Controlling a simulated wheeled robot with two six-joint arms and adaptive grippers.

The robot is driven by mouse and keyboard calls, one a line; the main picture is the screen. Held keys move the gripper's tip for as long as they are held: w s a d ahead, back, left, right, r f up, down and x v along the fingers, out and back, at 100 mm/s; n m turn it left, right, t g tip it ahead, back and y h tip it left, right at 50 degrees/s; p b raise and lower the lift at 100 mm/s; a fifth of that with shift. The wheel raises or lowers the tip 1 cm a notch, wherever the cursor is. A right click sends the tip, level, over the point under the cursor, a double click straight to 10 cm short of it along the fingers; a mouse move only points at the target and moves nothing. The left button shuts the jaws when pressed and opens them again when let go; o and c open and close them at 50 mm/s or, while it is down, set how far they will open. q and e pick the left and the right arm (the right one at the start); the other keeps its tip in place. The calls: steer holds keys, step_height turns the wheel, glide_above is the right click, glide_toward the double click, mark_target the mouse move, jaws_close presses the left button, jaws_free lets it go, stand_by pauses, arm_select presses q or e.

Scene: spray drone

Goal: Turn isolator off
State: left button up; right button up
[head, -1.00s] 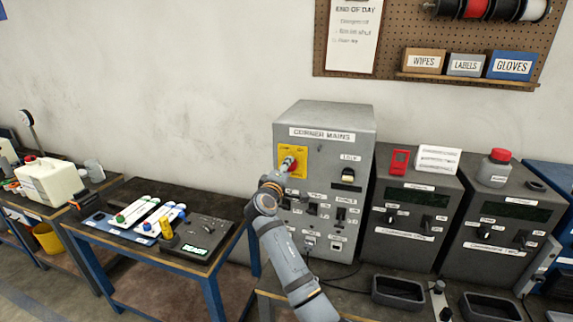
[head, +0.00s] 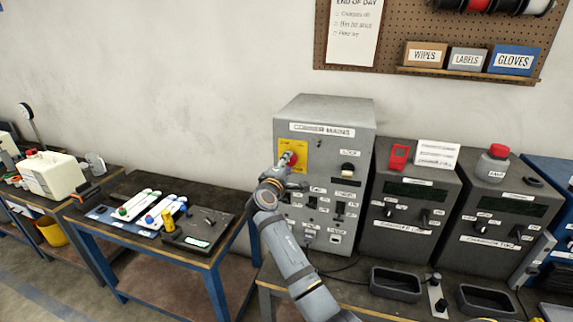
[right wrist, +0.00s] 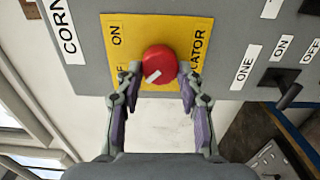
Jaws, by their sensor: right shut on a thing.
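The isolator is a round red knob (right wrist: 160,62) on a yellow plate (right wrist: 112,80) lettered ON and, partly hidden, another word. A white mark on the knob's face slants toward the lower left in the right wrist view. In the head view the knob (head: 288,158) and yellow plate (head: 301,150) sit at the upper left of the grey Corner Mains box (head: 330,112). My right gripper (right wrist: 158,82) is shut on the knob, one finger at each side; it also shows in the head view (head: 287,168). My left gripper is out of view.
Below the knob, the box front has black switches (head: 340,208). Two dark grey units (head: 410,205) stand right of it, with black trays (head: 397,284) in front. A blue-framed table (head: 130,215) with coloured pieces stands to the left.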

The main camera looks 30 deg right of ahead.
steer(key=o, duration=0.9)
steer(key=shift+d, duration=0.1)
steer(key=shift+o, duration=1.4)
steer(key=shift+d, duration=0.1)
steer(key=shift+a, duration=0.2)
steer(key=v, duration=0.7)
steer(key=shift+s, duration=0.2)
steer(key=shift+f, duration=0.1)
